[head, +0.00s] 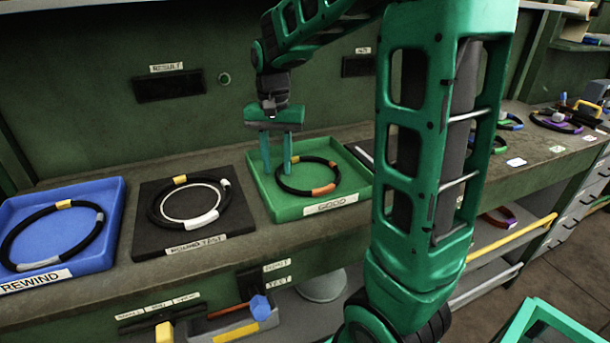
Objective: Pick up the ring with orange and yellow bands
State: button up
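A black ring (307,192) lies in the green tray (282,212) labelled GOOD. It has an orange band at its front right and a smaller orange-looking band at its back right; a yellowish patch shows near its back left, beside a finger. My gripper (278,170) points down over the left part of this tray. Its two green fingers are apart, with a gap between them, and the ring's left edge is just below and between the tips. I cannot tell whether the fingertips touch the ring. Nothing is seen held.
A blue tray (107,226) labelled REWIND holds a black ring (88,246) with yellow and grey bands. A black round test plate (150,247) bears another ring (158,213) with yellow and white bands. My arm hides the bench right of the green tray. The wall stands close behind.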

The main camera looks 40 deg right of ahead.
grip_shut()
dwell(0.3)
